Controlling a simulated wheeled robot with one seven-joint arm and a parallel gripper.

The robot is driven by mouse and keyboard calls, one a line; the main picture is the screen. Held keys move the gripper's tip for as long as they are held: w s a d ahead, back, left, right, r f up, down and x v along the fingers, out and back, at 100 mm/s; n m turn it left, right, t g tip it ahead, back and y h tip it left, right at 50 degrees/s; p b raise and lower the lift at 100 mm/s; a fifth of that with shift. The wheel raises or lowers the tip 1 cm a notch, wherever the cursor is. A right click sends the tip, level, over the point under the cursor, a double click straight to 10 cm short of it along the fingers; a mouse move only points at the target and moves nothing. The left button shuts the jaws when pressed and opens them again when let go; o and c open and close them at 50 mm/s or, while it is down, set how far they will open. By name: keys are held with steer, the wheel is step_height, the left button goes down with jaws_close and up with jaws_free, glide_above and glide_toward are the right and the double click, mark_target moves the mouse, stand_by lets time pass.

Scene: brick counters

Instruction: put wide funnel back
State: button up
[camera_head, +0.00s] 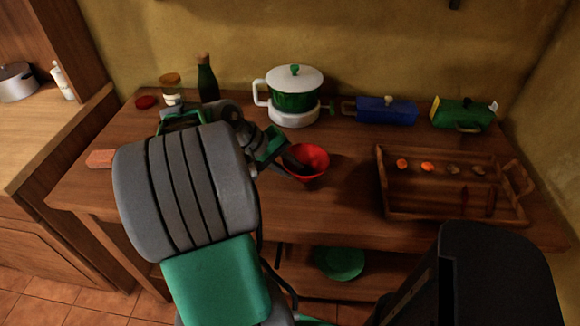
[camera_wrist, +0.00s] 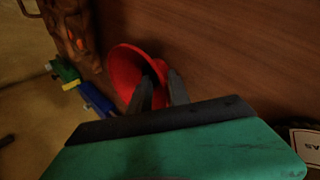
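The red wide funnel (camera_head: 312,160) is near the middle of the wooden counter, its wide mouth facing up in the head view. It also shows in the wrist view (camera_wrist: 122,72), where its round rim is seen at a slant. My gripper (camera_head: 286,158) is at the funnel's left side. In the wrist view my gripper (camera_wrist: 158,80) has one finger over the funnel's inside and the other just outside its wall. The fingers are apart with the wall between them; whether they clamp it is unclear. Whether the funnel touches the counter cannot be told.
A wooden tray (camera_head: 384,180) with small items stands right on the counter (camera_head: 350,215). Behind are a green and white pot (camera_head: 294,98), blue box (camera_head: 387,111), green box (camera_head: 463,114), dark bottle (camera_head: 207,82) and jar (camera_head: 171,90). A green plate (camera_head: 341,263) lies below.

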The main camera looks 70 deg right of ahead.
steer(key=p+v, duration=0.2)
steer(key=v, duration=1)
steer(key=shift+p, duration=0.35)
steer(key=shift+r, duration=0.1)
steer(key=w+a+f+n+t+p, duration=0.15)
steer(key=w+a+n+t, duration=0.4)
steer(key=w+a, duration=0.75)
steer(key=w+a+f+n+t+y+p, duration=0.1)
steer(key=a+n+y, duration=0.1)
steer(key=a, duration=0.8)
steer(key=w+a+f+n+t+y, duration=0.1)
steer(key=w+a+n+t+y, duration=0.1)
steer(key=a, duration=0.9)
steer(key=shift+w+a+p, duration=0.2)
steer(key=shift+w+p, duration=0.15)
steer(key=shift+p, duration=0.05)
steer(key=shift+t, duration=0.25)
